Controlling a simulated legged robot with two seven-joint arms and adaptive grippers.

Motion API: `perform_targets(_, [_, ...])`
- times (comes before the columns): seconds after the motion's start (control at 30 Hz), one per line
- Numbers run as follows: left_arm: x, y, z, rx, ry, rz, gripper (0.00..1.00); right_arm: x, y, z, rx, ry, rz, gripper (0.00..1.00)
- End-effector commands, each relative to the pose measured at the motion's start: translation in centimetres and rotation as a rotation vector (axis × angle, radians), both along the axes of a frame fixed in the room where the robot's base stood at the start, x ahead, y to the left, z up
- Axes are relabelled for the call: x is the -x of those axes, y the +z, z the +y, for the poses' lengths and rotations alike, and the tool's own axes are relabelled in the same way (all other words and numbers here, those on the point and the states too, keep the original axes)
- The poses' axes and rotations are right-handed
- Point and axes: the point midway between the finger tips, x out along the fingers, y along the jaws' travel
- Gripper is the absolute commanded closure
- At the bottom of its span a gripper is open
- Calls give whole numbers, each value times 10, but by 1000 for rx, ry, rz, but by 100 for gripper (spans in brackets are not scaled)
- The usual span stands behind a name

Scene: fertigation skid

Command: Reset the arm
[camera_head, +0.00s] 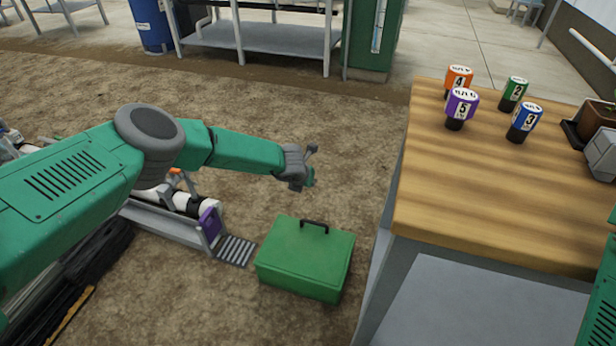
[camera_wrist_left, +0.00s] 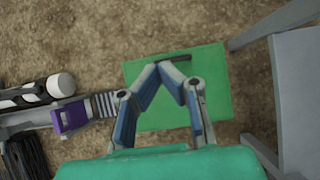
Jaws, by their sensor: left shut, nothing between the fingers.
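My left arm reaches in from the left in the head view, with its green forearm stretched toward the middle. My left gripper (camera_head: 312,165) is in the air above the dirt floor, beyond and above the green case. In the left wrist view the left gripper (camera_wrist_left: 160,68) has its fingertips together with nothing between them. The green case (camera_head: 305,262) with a dark handle lies on the ground; it also shows beneath the gripper in the left wrist view (camera_wrist_left: 212,95). My right gripper is not in view; only a green piece of my body shows at the right edge.
A wooden-topped table (camera_head: 480,180) stands at right, holding orange (camera_head: 459,78), purple (camera_head: 459,108), green (camera_head: 513,93) and blue (camera_head: 524,121) numbered bottles. A skid with a purple part (camera_head: 209,226) lies left of the case. Dirt floor is open beyond the gripper.

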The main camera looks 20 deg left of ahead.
Motion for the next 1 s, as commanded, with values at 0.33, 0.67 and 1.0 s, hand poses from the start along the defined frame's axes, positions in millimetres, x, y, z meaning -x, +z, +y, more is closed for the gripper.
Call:
perform_targets(0.33, [-17, 11, -1, -1, -2, 1, 100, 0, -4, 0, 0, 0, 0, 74])
perform_targets(0.67, [73, -13, -78, -377, -665, 14, 100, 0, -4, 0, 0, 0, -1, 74])
perform_targets(1.0, [297, -45, -48, -970, -1955, 12, 100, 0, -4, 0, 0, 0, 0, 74])
